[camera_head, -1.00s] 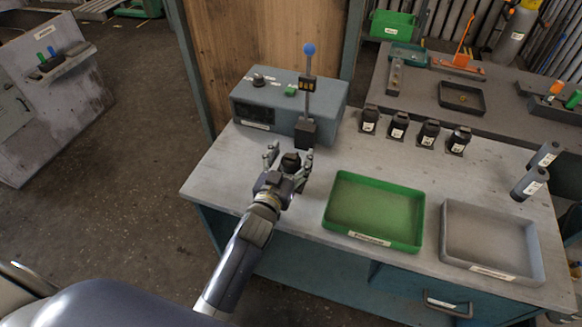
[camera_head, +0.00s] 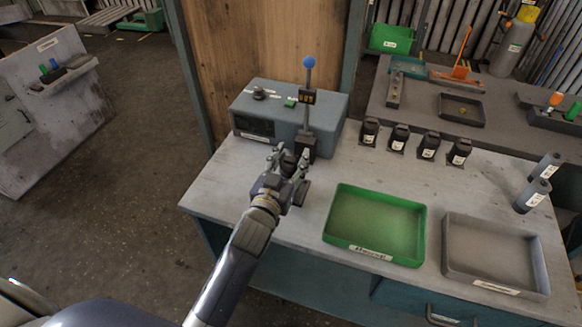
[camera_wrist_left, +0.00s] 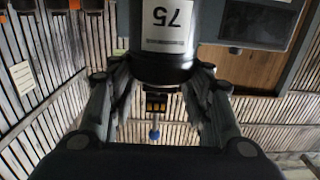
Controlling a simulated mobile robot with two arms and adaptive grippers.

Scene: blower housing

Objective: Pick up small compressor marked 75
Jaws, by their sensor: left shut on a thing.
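The small compressor marked 75 (camera_wrist_left: 166,42) is a dark cylinder with a white label. The label reads 75 upside down in the left wrist view. My left gripper (camera_head: 291,158) is shut on it, with one finger on each side, in front of the grey-blue box on the bench. In the left wrist view, the fingers of my left gripper (camera_wrist_left: 162,85) reach to its end. In the head view my gripper mostly hides the compressor, and I cannot tell whether it touches the bench. My right gripper is not in view.
The grey-blue box (camera_head: 262,115) with a blue-topped lever (camera_head: 307,90) stands close behind my left gripper. Several similar dark units (camera_head: 399,137) stand in a row to the right. A green tray (camera_head: 375,222), a grey tray (camera_head: 493,255) and two grey cylinders (camera_head: 538,182) are further right.

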